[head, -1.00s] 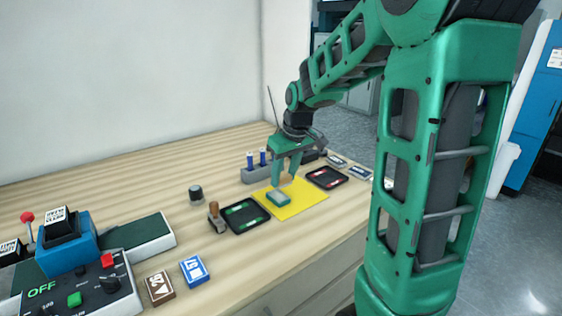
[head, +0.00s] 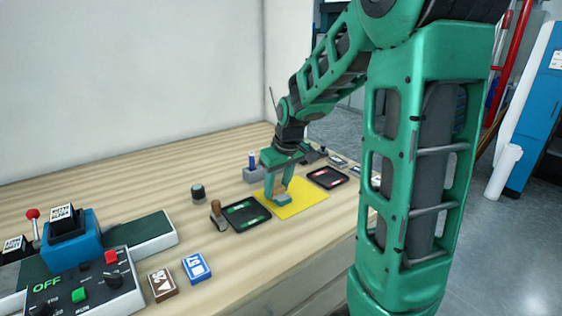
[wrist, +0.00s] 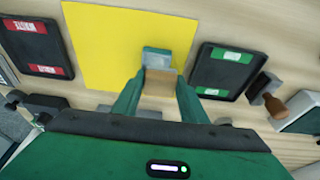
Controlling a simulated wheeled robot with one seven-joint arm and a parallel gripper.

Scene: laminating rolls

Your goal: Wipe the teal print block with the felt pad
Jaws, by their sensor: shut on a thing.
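The teal print block (head: 284,198) lies on a yellow sheet (head: 306,197) on the table. It also shows in the wrist view (wrist: 156,53), just beyond my fingertips. My gripper (head: 278,191) is low over the yellow sheet, at the print block. In the wrist view my gripper (wrist: 160,85) is shut on a small tan block, which looks like the felt pad (wrist: 160,83). The pad's near face shows between the fingers, right up against the print block in the picture. I cannot tell whether the two touch.
A green-labelled black tray (head: 246,215) and a wooden-handled stamp (head: 216,213) stand left of the sheet. A red-labelled black tray (head: 328,178) lies right of it. A grey holder (head: 256,175) with a blue item is behind. A control box (head: 82,285) is front left.

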